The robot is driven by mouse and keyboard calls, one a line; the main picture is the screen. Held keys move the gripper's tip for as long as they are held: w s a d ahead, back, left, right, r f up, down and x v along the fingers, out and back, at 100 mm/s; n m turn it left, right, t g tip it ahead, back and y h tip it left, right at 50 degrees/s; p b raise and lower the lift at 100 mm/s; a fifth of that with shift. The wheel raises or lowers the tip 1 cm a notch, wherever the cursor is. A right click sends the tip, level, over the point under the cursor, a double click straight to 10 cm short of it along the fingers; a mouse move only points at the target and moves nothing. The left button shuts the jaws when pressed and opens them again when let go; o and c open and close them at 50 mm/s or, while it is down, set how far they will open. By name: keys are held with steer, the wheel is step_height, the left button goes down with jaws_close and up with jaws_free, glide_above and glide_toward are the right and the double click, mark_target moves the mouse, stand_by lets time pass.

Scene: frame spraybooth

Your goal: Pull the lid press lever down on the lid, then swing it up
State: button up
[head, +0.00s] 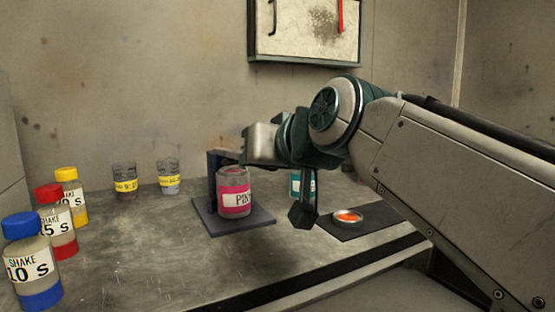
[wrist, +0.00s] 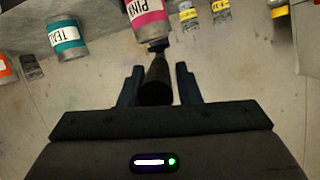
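The jar with the pink label (head: 235,190) stands upright on the dark base plate (head: 262,222) of the lid press, in front of its post (head: 213,170). My arm hides the press lever in the head view. The wrist view is upside down. There the dark lever handle (wrist: 156,82) points toward the camera, in line with the jar top. My gripper (wrist: 158,88) is open, one finger on each side of the handle, with gaps showing. The pink-labelled jar (wrist: 147,14) shows beyond it. I cannot tell how the lid sits or whether the lever touches it.
A teal-labelled jar (wrist: 67,38) stands beside the press, partly behind my arm in the head view. Blue (head: 33,262), red (head: 57,222) and yellow (head: 69,197) capped bottles stand left.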

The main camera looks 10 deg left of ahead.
steer(key=shift+o, duration=0.9)
step_height(320, 180, up, 5)
steer(key=p, duration=0.3)
steer(key=d+r+p, duration=0.3)
steer(key=d+r, duration=0.3)
steer(key=d, duration=0.5)
steer(key=shift+s+d, duration=0.15)
steer(key=shift+d, duration=0.2)
